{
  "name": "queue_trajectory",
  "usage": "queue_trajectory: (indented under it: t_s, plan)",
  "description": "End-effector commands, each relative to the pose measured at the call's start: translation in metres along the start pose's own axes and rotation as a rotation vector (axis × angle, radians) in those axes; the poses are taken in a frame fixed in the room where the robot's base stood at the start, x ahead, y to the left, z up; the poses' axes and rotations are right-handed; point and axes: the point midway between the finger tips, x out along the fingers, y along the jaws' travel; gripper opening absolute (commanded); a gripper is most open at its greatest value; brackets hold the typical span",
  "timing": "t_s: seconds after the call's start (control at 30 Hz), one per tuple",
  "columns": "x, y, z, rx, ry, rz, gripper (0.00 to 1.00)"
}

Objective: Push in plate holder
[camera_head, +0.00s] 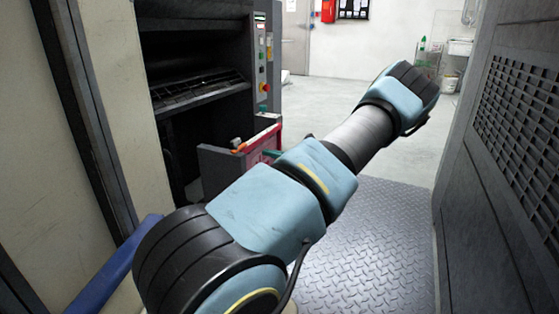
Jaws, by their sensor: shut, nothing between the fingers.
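A grey panel (226,170) with a red-edged part (262,140) juts out from the lower opening of the dark machine on the left. It may be the plate holder; I cannot tell for sure. My arm crosses in front of it and hides its right and lower parts. My arm reaches from the bottom left up to the upper right, ending in view at a blue and black joint. My gripper is not in view.
The dark machine (196,45) has a button panel with red, yellow and green controls (264,62). A grey cabinet with a mesh panel (520,110) closes the right side. A metal tread-plate floor (385,240) lies between. Open pale floor continues behind.

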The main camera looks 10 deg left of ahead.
Motion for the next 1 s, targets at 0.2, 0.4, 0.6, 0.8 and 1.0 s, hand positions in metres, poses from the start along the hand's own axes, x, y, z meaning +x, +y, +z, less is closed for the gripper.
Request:
queue_trajectory:
  t_s: [0.2,0.4,0.6,0.8,1.0]
  plan:
    - [0.045,0.001,-0.004,0.0,0.001,0.004,0.0]
    - [0.071,0.001,-0.003,-0.001,0.001,0.002,0.0]
    - [0.081,0.001,-0.001,-0.001,0.002,0.001,0.0]
    - [0.081,0.0,0.0,-0.001,0.002,0.001,0.0]
    - [0.082,0.001,0.0,-0.001,0.002,0.001,0.0]
